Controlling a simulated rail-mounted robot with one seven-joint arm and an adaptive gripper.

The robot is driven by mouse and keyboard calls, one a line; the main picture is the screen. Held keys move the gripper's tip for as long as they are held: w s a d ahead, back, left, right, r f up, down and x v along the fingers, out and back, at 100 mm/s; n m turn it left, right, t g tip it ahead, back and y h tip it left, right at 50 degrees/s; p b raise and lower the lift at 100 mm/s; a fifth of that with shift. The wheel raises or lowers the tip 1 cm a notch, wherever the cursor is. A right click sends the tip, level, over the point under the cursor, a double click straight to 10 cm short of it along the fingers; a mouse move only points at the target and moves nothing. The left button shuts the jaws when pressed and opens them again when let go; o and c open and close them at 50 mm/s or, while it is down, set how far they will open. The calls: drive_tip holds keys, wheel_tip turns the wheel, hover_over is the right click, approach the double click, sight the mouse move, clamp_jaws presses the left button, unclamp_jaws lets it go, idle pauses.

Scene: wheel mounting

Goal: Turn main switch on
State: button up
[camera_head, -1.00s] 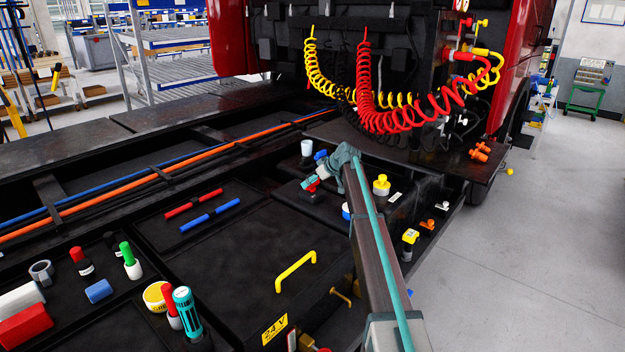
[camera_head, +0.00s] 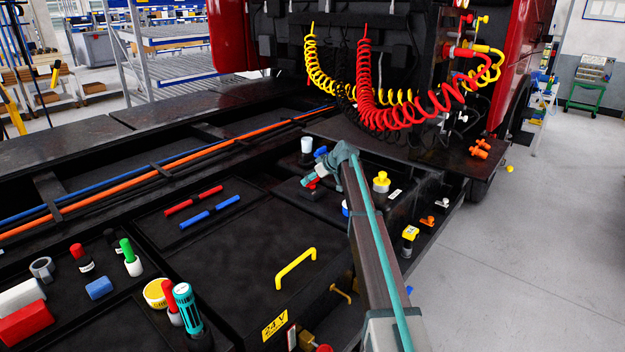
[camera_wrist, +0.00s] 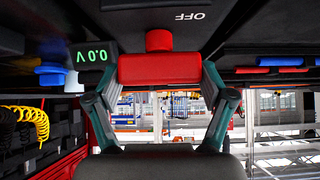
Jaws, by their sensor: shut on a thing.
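The main switch is a red handle (camera_wrist: 158,68) with a smaller red knob part beside it, at the top middle of the wrist view. White "OFF" lettering (camera_wrist: 190,16) shows upside down on the dark panel by it. My gripper (camera_wrist: 160,72) is shut on the red handle, one teal finger at each end. In the head view my gripper (camera_head: 311,181) is at the dark panel behind the yellow handle, and a little red of the switch (camera_head: 321,170) shows there. A small display (camera_wrist: 94,54) reads 0.0 V in green.
A blue knob (camera_wrist: 52,75) is left of the display. Red and blue bars (camera_wrist: 281,61) lie to the right. A yellow handle (camera_head: 295,264) stands in front.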

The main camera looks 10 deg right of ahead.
drive_tip(key=m+t+h+b, duration=0.1)
drive_tip(key=m+h+b, duration=0.1)
drive_tip(key=m, duration=0.1)
drive_tip(key=shift+s+f, duration=0.1)
drive_tip(key=shift+f, duration=0.05)
drive_tip(key=m+t+h+b, duration=0.1)
drive_tip(key=m+h+b, duration=0.2)
drive_tip(key=m, duration=0.3)
drive_tip(key=shift+a+h, duration=0.1)
drive_tip(key=shift+h, duration=0.8)
drive_tip(key=m+h+b, duration=0.2)
drive_tip(key=m, duration=0.1)
drive_tip(key=m+g+h+b, duration=0.1)
drive_tip(key=shift+w+m+b, duration=0.25)
drive_tip(key=shift+m+b, duration=0.1)
drive_tip(key=shift+m, duration=0.05)
drive_tip(key=shift+s+m+g+h+b, duration=0.1)
drive_tip(key=shift+m+g+h+b, duration=0.8)
drive_tip(key=shift+m+h+b, duration=0.8)
drive_tip(key=shift+m+y+p, duration=0.3)
drive_tip(key=shift+m, duration=0.1)
drive_tip(key=o, duration=1)
drive_tip(key=shift+o, duration=0.2)
drive_tip(key=shift+s+r, duration=0.1)
drive_tip(key=shift+r, duration=0.15)
